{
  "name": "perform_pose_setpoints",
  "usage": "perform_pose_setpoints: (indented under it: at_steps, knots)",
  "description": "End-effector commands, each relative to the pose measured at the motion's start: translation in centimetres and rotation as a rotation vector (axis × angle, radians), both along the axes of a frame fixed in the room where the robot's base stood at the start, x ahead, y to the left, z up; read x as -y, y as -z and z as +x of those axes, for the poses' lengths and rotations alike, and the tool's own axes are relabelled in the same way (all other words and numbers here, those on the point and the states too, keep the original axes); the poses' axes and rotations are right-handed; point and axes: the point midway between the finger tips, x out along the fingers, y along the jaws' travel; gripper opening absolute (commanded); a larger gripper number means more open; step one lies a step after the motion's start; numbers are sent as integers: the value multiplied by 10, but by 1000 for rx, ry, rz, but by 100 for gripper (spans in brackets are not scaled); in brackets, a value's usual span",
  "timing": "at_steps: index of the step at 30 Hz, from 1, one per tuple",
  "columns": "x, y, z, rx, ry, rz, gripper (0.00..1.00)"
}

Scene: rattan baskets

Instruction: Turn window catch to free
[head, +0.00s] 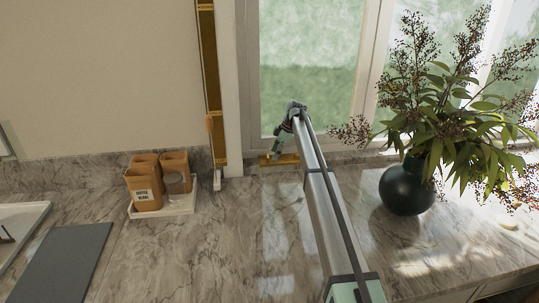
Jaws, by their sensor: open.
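The window (310,80) has a white frame and frosted greenish panes. A small golden-brown piece (266,161) lies at the foot of the window, at the back of the counter. It may be the catch or its base, but I cannot tell at this size. No catch lever can be made out clearly, and my arm covers part of the frame to the right.
A round dark vase (406,187) with wide leafy branches stands right of my arm. Brown canisters (143,184) stand on a small white tray (165,211) at the left. A dark grey board (62,263) lies front left. The marble counter (220,250) between is clear.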

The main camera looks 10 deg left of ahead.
Motion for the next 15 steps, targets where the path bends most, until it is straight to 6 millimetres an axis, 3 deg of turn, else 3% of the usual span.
perform_pose_setpoints:
  at_steps: [9, 15]
  knots:
    - [64, 0, 10, 1, 1, 0, 69]
    - [87, 0, 13, 1, 0, 0, 69]
